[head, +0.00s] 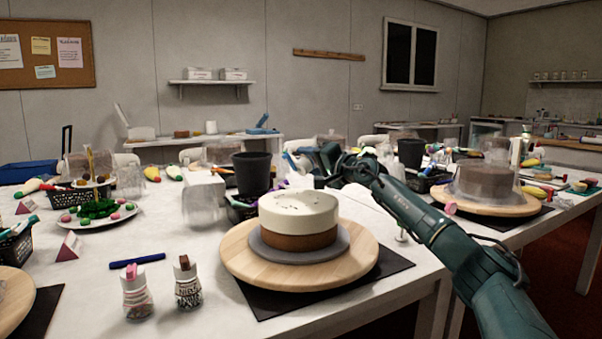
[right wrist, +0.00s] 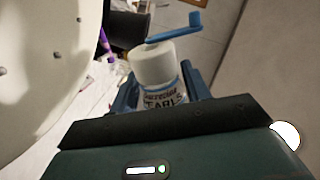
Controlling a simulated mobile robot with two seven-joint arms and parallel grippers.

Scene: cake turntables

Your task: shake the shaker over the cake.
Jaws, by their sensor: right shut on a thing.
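The cake (head: 298,222), white on top and brown below, stands on a grey disc on a round wooden turntable (head: 350,264). A few small dark bits lie on its top. The cake's pale top (right wrist: 40,75) fills the left side of the right wrist view, with a few round bits on it. My right gripper (head: 318,160) is behind and above the cake in the head view. It is shut on a shaker (right wrist: 162,82) with a white top and a label reading "PEARLS". In the head view the shaker is hard to make out. My left gripper is not in view.
A black cup (head: 251,173) stands behind the cake. A second cake (head: 486,184) on a turntable is to the right. A plate of sweets (head: 97,221) is at left.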

